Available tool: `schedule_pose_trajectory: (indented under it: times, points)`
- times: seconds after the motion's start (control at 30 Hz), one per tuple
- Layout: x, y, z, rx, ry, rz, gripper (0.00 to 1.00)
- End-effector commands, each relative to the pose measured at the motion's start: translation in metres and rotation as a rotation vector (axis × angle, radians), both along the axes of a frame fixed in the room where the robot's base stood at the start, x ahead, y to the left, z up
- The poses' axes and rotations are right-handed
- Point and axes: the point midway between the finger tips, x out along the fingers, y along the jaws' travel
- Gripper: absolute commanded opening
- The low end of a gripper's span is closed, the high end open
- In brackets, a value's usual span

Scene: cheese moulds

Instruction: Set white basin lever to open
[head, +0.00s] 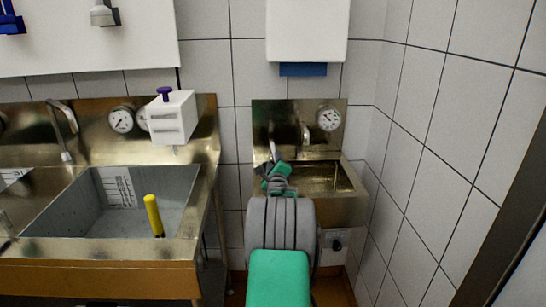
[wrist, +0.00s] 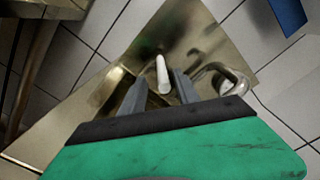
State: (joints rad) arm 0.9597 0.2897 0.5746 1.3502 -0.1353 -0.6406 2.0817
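The white lever (wrist: 162,72) stands up from the steel small basin's back in the wrist view. In the head view only its pale upper part (head: 272,150) shows above my gripper. My gripper (wrist: 160,92) has its two grey fingers apart, one on each side of the lever's near end. I cannot tell whether either finger touches it. In the head view my gripper (head: 275,166) is over the back left of the small basin (head: 318,206), and my arm hides part of that basin.
A curved tap (head: 305,134) and a round gauge (head: 328,118) are right of the lever. A dispenser (head: 306,35) with blue paper (head: 303,69) hangs above. A larger sink (head: 100,240) with a yellow upright rod (head: 153,215) is at left. The tiled wall (head: 430,150) closes the right.

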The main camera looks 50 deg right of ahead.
Motion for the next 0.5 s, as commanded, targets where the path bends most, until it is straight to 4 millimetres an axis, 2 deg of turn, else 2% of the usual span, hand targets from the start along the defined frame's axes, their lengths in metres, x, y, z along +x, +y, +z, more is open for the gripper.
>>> schedule_pose_trajectory:
  times: [0.23,0.5]
  points:
    - [0.03,-0.034,0.0,-0.001,0.002,0.001,0.38]
    - [0.039,-0.044,0.0,-0.001,0.002,0.001,0.38]
